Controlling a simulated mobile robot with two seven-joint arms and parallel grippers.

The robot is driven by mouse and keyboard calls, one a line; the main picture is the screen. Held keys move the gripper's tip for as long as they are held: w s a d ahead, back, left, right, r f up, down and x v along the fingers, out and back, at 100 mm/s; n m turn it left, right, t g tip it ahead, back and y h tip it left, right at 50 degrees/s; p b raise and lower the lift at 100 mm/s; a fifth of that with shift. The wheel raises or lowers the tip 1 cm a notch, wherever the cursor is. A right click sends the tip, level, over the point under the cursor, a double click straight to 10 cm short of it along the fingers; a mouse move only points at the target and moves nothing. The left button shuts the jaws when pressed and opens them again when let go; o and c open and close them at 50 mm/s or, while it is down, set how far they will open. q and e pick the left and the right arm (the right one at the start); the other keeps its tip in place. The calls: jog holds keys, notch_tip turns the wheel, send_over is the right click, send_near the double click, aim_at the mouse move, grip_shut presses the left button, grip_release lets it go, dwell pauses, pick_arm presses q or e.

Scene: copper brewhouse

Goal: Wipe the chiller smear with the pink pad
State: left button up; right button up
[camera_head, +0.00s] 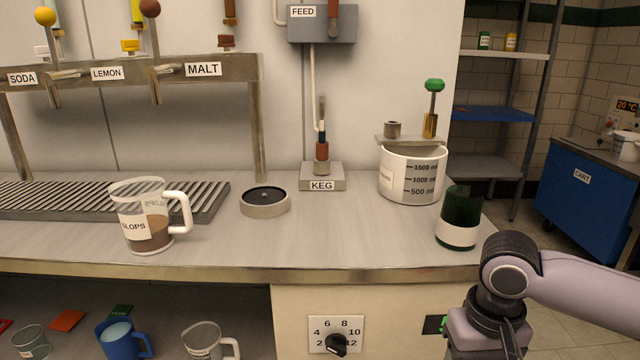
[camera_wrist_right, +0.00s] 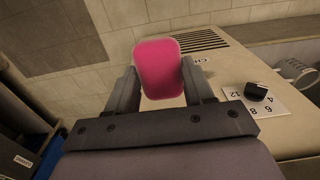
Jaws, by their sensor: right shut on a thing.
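In the right wrist view my right gripper (camera_wrist_right: 160,76) is shut on the pink pad (camera_wrist_right: 158,58), with one finger at each side of it. The pad is in front of the pale cabinet face of the chiller (camera_wrist_right: 232,67); I cannot tell whether it touches. In the head view the chiller front (camera_head: 290,305) shows below the counter's right part, and my right arm comes down beside it at the lower right. The pad is hidden there. I cannot make out a smear in either view. My left gripper is out of view.
A dial plate (camera_head: 320,325) is on the chiller front, also seen near a dark vent (camera_wrist_right: 200,40) in the wrist view. The counter (camera_head: 330,235) holds a slops jug (camera_head: 130,222), a measuring pot (camera_head: 395,180) and a green bottle (camera_head: 460,212) near my right arm.

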pick_arm(q)
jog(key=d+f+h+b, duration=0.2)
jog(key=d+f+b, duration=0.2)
jog(key=b, duration=0.9)
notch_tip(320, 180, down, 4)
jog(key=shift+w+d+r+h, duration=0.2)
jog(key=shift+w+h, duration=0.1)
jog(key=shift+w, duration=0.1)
pick_arm(e)
notch_tip(320, 180, down, 15)
jog(key=shift+r, duration=0.1)
